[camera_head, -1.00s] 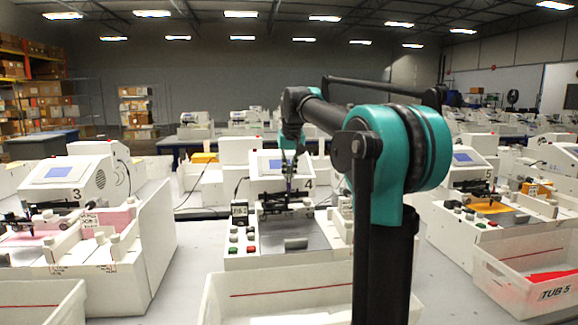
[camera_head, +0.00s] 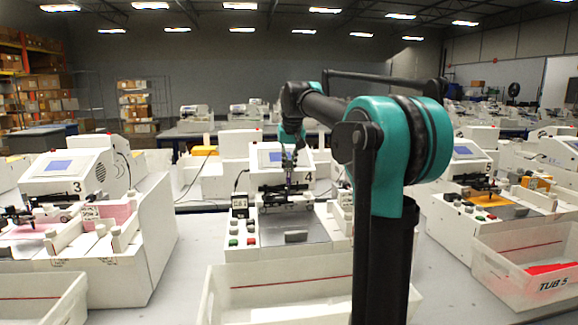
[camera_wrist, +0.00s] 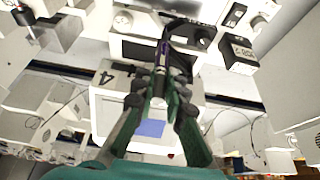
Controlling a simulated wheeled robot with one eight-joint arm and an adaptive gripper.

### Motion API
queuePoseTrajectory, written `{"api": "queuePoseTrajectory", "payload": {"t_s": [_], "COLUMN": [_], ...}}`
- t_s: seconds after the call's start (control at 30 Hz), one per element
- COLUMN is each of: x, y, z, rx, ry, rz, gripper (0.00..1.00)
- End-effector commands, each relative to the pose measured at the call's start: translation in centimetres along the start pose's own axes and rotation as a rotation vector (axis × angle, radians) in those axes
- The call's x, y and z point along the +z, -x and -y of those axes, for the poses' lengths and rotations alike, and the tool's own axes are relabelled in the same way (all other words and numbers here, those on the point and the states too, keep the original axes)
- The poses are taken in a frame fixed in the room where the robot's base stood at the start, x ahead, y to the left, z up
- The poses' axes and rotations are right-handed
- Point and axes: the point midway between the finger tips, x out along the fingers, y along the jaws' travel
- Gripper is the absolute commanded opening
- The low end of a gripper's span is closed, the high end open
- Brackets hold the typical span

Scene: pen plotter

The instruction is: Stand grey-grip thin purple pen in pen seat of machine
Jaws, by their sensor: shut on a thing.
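My gripper (camera_wrist: 160,80) is shut on the thin purple pen (camera_wrist: 163,48). The pen points away from the fingers in the wrist view, with part of it hidden between them. In the head view my gripper (camera_head: 289,160) is in front of machine 4 (camera_head: 268,180), and the pen (camera_head: 289,180) looks roughly upright below the fingers. Its lower end is over or at the dark carriage (camera_head: 272,200) of the machine. The pen seat is too small to make out, and I cannot tell whether the pen tip touches it.
A grey plate (camera_head: 312,232) and coloured buttons (camera_head: 234,242) lie on the front of machine 4. A white tub (camera_head: 285,290) stands before it. Machine 3 (camera_head: 75,175) is on the left, and tub 5 (camera_head: 530,275) is on the right.

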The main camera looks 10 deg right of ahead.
Motion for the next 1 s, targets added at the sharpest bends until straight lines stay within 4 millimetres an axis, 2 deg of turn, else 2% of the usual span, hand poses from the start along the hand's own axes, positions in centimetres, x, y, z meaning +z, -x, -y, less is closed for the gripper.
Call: {"api": "queuePoseTrajectory", "payload": {"t_s": [0.57, 1.0], "x": [0.02, 0.39], "y": [-0.05, -0.95], "z": [0.00, 0.00], "rx": [0.000, 0.000], "ry": [0.000, 0.000], "rz": [0.000, 0.000], "gripper": [0.00, 0.00]}}
